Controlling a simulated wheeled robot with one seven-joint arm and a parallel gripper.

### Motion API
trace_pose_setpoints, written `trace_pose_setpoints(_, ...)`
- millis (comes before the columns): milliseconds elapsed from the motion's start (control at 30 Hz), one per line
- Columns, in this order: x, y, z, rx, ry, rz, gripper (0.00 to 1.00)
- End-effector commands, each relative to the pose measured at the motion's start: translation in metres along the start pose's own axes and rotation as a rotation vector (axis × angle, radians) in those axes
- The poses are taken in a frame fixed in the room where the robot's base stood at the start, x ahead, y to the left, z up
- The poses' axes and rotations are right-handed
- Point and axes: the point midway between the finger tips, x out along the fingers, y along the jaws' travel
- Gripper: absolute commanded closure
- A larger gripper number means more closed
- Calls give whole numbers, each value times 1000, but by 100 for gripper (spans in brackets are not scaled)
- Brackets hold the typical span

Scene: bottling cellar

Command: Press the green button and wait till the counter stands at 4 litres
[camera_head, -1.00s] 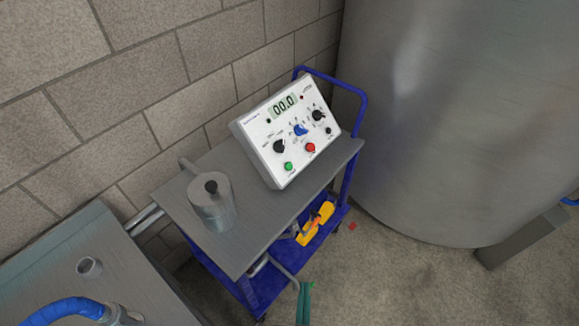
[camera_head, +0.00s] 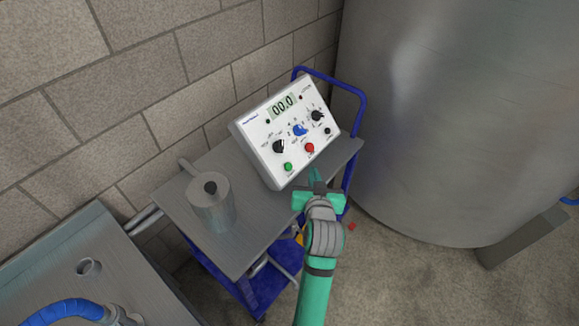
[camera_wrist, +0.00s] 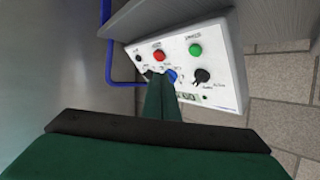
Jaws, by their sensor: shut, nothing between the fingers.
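The white control box (camera_head: 262,139) stands tilted on the trolley's grey top. Its counter display (camera_head: 283,106) reads 00.0. The green button (camera_head: 288,167) is at the panel's lower left, with the red button (camera_head: 310,147) to its right. In the wrist view the panel appears upside down, with the green button (camera_wrist: 195,49) and the red button (camera_wrist: 160,55) uncovered. My gripper (camera_head: 314,172) is shut and empty, in front of the box's lower right edge in the head view. It is apart from the green button. In the wrist view its fingers hide part of the panel's middle.
A metal can (camera_head: 212,205) stands on the trolley top (camera_head: 245,232), left of the box. The trolley's blue handle (camera_head: 362,100) rises behind the box. A large steel tank (camera_head: 450,120) fills the right. A block wall (camera_head: 150,90) is behind.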

Motion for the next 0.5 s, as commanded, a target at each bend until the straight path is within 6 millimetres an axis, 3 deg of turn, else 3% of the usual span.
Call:
trace_pose_setpoints(167,6,-2,-21,2,-5,-12,100)
trace_pose_setpoints(500,7,-2,-23,3,-7,-14,100)
